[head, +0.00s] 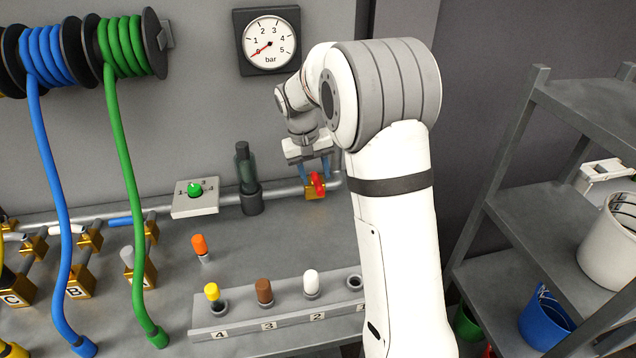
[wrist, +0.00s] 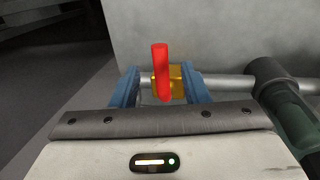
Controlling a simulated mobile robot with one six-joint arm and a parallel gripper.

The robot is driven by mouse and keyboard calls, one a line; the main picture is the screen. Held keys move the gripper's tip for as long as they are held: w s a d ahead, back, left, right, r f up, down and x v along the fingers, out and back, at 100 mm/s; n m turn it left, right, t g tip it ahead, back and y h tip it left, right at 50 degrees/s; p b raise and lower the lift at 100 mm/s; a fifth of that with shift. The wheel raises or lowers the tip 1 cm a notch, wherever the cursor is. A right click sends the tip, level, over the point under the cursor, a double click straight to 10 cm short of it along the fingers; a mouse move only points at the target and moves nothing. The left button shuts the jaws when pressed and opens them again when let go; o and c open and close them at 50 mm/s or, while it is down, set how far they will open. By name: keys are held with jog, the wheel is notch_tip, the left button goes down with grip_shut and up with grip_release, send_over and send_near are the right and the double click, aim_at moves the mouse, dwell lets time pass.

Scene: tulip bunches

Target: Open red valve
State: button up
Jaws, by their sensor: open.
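The red valve handle (head: 317,184) sits on a brass valve body (head: 313,193) on the grey pipe, at the right end of the bench. In the wrist view the red handle (wrist: 161,72) stands up in front of the brass body (wrist: 176,81). My gripper (head: 315,168) is just above the valve, pointing down at it. In the wrist view its two blue fingers (wrist: 161,88) are apart, one on each side of the handle, with a gap on both sides. I cannot tell whether either finger touches the valve.
A dark green cylinder (head: 246,172) stands left of the valve and shows in the wrist view (wrist: 290,112). A gauge (head: 268,41) above reads about 0 bar. A dial plate (head: 195,196), a loose orange-topped plug (head: 200,245) and a numbered plug rack (head: 285,316) are nearby. Shelves (head: 540,200) stand right.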

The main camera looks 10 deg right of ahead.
aim_at(319, 186)
jog(key=shift+d+f, duration=0.2)
jog(key=shift+f, duration=0.8)
jog(key=shift+d+f, duration=0.2)
jog(key=shift+f, duration=0.75)
jog(key=shift+c, duration=0.5)
grip_shut()
